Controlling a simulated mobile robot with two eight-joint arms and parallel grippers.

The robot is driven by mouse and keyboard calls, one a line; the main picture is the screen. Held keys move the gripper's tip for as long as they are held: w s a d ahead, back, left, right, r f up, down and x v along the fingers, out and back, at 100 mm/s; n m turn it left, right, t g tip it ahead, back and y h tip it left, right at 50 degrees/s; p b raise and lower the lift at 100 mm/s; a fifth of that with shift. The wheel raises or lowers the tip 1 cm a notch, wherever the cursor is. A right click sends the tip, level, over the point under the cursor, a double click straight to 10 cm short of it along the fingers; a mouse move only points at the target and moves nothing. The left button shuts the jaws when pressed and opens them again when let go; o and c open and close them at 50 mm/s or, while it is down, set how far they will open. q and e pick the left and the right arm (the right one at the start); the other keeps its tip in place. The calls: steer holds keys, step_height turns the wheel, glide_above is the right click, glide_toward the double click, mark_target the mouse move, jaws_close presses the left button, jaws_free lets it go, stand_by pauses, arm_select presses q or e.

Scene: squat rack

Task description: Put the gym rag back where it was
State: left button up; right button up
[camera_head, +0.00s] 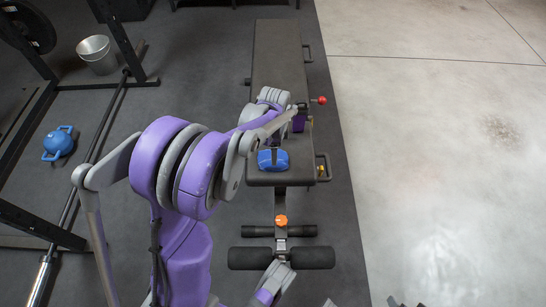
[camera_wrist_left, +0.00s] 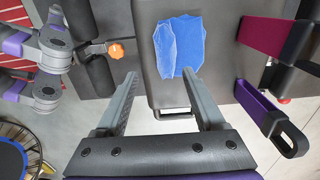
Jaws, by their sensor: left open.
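The gym rag (camera_head: 272,160) is a blue cloth lying on the near end of the dark padded bench (camera_head: 277,60). In the left wrist view the rag (camera_wrist_left: 185,48) lies flat with a folded left edge, just beyond my fingers. My left gripper (camera_wrist_left: 159,76) is open and empty, its two grey fingers spread on either side of the view's middle. In the head view my left arm reaches over the bench, and part of the gripper covers the rag.
Black rollers (camera_head: 250,258) and an orange knob (camera_head: 281,220) are at the bench's near end. The pale floor (camera_head: 430,170) at right is clear.

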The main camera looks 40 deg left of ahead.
arm_select(q)
steer(key=s+d+r+n+t, duration=0.2)
steer(key=s+d+r+n, duration=0.2)
steer(key=s+d+r, duration=0.4)
steer(key=s+d+n+t, duration=0.2)
steer(key=s+d+n, duration=0.4)
steer(key=s+d, duration=0.2)
steer(key=shift+s+d+p, duration=0.25)
steer(key=shift+s+p, duration=0.1)
steer(key=shift+s, duration=0.7)
steer(key=shift+r, duration=0.1)
